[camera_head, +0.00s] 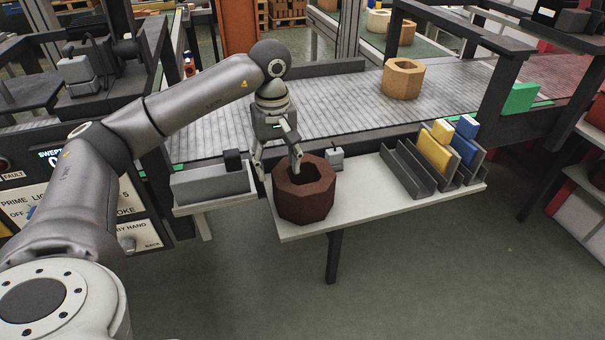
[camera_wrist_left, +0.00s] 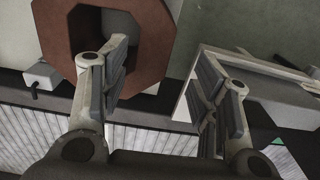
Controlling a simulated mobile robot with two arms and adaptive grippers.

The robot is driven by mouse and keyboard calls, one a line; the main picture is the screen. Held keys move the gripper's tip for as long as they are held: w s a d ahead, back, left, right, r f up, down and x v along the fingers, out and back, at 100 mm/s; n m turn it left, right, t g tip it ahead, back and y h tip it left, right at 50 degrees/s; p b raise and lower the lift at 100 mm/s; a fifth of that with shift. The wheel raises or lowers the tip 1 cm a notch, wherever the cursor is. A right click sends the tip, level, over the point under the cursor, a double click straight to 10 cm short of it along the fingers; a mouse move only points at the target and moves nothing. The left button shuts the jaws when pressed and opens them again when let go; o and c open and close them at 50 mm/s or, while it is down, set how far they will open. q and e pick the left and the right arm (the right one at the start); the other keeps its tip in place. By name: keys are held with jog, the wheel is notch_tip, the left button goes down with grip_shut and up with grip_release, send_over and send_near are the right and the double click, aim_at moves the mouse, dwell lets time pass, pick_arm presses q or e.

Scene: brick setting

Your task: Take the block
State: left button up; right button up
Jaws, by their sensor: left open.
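A reddish-brown, eight-sided hollow block (camera_head: 305,204) stands upright at the left end of a white shelf (camera_head: 375,208). My left gripper (camera_head: 279,170) is open above the block's left side, pointing down. One finger is over the hole and the other is outside the left wall. In the left wrist view the block (camera_wrist_left: 153,50) fills the top left, and one finger of the gripper (camera_wrist_left: 163,78) overlaps its opening. I cannot tell whether either finger touches the block. My right gripper is not in view.
A tan hollow block (camera_head: 403,78) stands on the conveyor (camera_head: 345,108) behind. A grey rack (camera_head: 408,168) with yellow and blue pieces is on the shelf's right. A grey tray (camera_head: 212,184) is left of the block. The middle of the shelf is mostly clear.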

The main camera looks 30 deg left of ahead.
aim_at(278, 179)
pick_arm(q)
jog(key=shift+w+a+f, duration=0.15)
jog(key=shift+w+f, duration=0.05)
jog(key=shift+f, duration=0.25)
jog(key=shift+w+a+f, duration=0.1)
jog(key=shift+w+f, duration=0.05)
jog(key=shift+f, duration=0.25)
jog(key=f, duration=0.2)
jog(key=s+f, duration=0.1)
jog(key=shift+d+f, duration=0.1)
jog(key=shift+d, duration=0.3)
jog(key=shift+f, duration=0.4)
notch_tip(278, 179, down, 4)
jog(key=shift+d+f+p, duration=0.1)
jog(key=shift+d+p, duration=0.05)
jog(key=shift+p, duration=0.4)
jog(key=shift+d+f, duration=0.1)
jog(key=shift+f, duration=0.35)
jog(key=shift+w, duration=0.1)
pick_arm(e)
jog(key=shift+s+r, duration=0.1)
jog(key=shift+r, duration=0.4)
